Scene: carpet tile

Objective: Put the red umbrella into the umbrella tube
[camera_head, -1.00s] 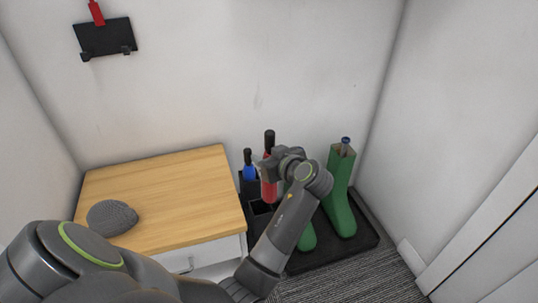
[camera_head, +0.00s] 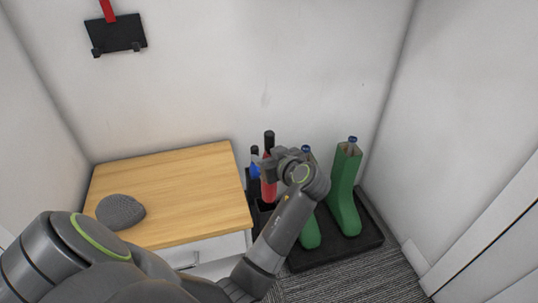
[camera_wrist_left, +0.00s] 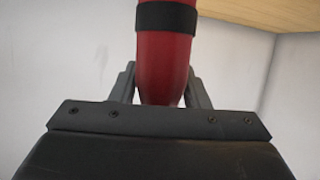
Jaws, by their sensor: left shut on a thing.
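My left gripper (camera_head: 273,165) is shut on the red umbrella (camera_head: 268,188), which stands roughly upright with its black handle (camera_head: 269,140) at the top. In the left wrist view the red umbrella (camera_wrist_left: 165,62), with a black band, is between the two fingers (camera_wrist_left: 162,90). The dark umbrella tube (camera_head: 264,207) is low beside the cabinet, and the red umbrella's lower end is at its opening. I cannot tell how far inside the tip is. My right gripper is not in view.
A blue umbrella (camera_head: 255,171) stands close left of the red one. Green boots (camera_head: 344,190) stand on a black tray (camera_head: 372,240) to the right. A wooden-topped cabinet (camera_head: 180,180) with a grey cap-like thing (camera_head: 120,212) is on the left. A black wall rack (camera_head: 118,36) hangs above.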

